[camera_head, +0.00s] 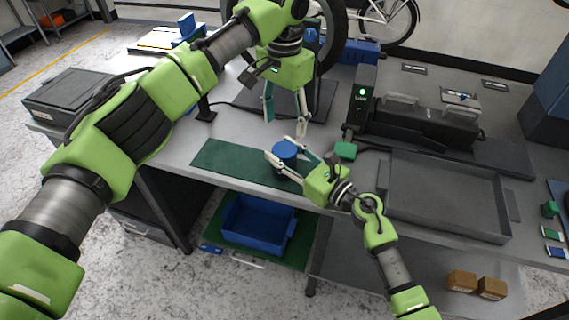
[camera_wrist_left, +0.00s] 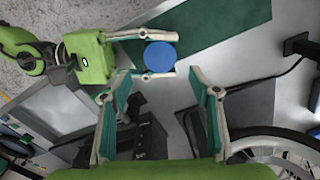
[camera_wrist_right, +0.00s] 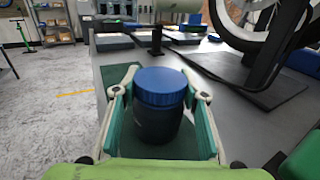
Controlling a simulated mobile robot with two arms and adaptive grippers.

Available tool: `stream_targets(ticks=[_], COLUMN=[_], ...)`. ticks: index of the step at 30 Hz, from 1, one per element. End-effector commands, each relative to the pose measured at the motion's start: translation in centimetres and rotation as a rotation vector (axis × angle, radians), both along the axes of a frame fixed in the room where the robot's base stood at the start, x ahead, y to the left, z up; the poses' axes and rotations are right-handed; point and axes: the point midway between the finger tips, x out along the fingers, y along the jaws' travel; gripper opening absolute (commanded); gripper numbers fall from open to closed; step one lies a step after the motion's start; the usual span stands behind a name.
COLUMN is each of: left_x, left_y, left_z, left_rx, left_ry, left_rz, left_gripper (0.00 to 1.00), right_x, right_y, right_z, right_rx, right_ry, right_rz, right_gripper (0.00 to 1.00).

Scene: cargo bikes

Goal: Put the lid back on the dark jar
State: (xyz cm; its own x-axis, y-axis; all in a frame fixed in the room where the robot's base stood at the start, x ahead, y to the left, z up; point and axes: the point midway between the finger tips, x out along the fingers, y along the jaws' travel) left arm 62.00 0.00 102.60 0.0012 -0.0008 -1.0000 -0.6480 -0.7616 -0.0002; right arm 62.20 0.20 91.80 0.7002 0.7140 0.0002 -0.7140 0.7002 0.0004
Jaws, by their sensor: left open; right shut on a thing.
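The dark jar (camera_wrist_right: 155,127) stands upright on the green mat (camera_head: 225,163), seen best in the right wrist view. The blue lid (camera_wrist_right: 160,87) sits on top of the jar and looks level. Whether it is screwed tight cannot be told. The lid also shows from above in the head view (camera_head: 286,149) and left wrist view (camera_wrist_left: 160,57). My right gripper (camera_head: 287,154) is shut around the jar from the side, one finger on each side. My left gripper (camera_head: 286,124) is open and empty, pointing down above the lid and apart from it.
A grey tray (camera_head: 445,200) and a black device with a green light (camera_head: 362,100) are on the bench to the right. A bike wheel (camera_head: 335,35) stands behind my left gripper. A blue bin (camera_head: 258,225) is below the bench's front edge.

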Motion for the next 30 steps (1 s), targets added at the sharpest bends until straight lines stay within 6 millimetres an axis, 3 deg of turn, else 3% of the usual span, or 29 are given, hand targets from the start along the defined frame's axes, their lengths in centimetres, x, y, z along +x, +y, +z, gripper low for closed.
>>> stream_targets(ticks=[5,18,30], left_x=[0.0,0.0,0.0], left_y=[0.1,0.0,0.0], left_z=[-0.9,-7.1,-8.1], left_rx=[0.002,0.001,0.0], left_ry=[0.002,0.002,0.0], left_rz=[0.0,-0.002,-0.002], left_gripper=[0.56,0.56,0.56], right_x=[-0.1,-0.1,-0.1], right_y=[0.0,0.0,0.0], right_z=[-0.1,-0.1,-0.2], right_rx=[-0.001,-0.001,-0.001], right_ry=[0.002,0.003,0.003], right_rz=[0.001,0.001,0.001], right_gripper=[0.0,0.0,0.0])
